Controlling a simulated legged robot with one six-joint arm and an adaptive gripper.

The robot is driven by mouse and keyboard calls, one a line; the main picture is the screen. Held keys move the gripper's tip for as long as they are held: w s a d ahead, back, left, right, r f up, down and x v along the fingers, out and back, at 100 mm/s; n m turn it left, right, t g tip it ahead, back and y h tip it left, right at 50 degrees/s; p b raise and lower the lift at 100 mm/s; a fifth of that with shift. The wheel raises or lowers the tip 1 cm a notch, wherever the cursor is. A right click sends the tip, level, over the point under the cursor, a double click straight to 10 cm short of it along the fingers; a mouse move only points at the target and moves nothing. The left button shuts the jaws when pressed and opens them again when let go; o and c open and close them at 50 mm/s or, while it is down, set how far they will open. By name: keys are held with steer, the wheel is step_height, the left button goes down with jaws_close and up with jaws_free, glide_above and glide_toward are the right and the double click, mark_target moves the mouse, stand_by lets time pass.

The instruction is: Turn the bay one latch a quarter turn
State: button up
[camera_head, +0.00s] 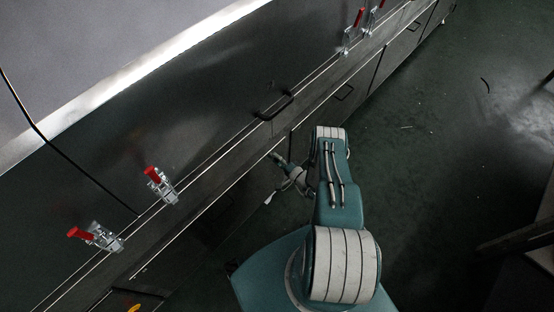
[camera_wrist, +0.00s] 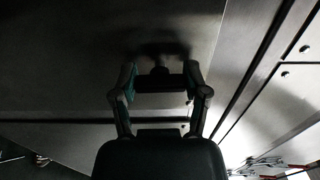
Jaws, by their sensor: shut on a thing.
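In the wrist view my gripper (camera_wrist: 160,76) has its two fingers on either side of a dark latch handle (camera_wrist: 160,83). It is shut on this handle, which sits on a short stem against the dark metal panel (camera_wrist: 70,60). The handle looks about level across that view, but shade hides its details. In the head view my gripper (camera_head: 281,163) is at the dryer's side, below the top edge. The latch itself cannot be made out there, and no bay number is readable.
Red-handled toggle clamps (camera_head: 160,186) stand along the dryer's upper edge, near left and far top. A black pull handle (camera_head: 273,108) is on the panel above my gripper. Green floor (camera_head: 440,140) is open at right, with a dark structure (camera_head: 520,240) at lower right.

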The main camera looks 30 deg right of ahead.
steer(key=shift+s+a+f, duration=0.15)
steer(key=shift+a+f, duration=0.1)
steer(key=o, duration=1.2)
steer(key=shift+c, duration=0.2)
steer(key=shift+d+r, duration=0.1)
steer(key=shift+s+d, duration=0.2)
steer(key=v, duration=1.1)
steer(key=shift+s, duration=0.2)
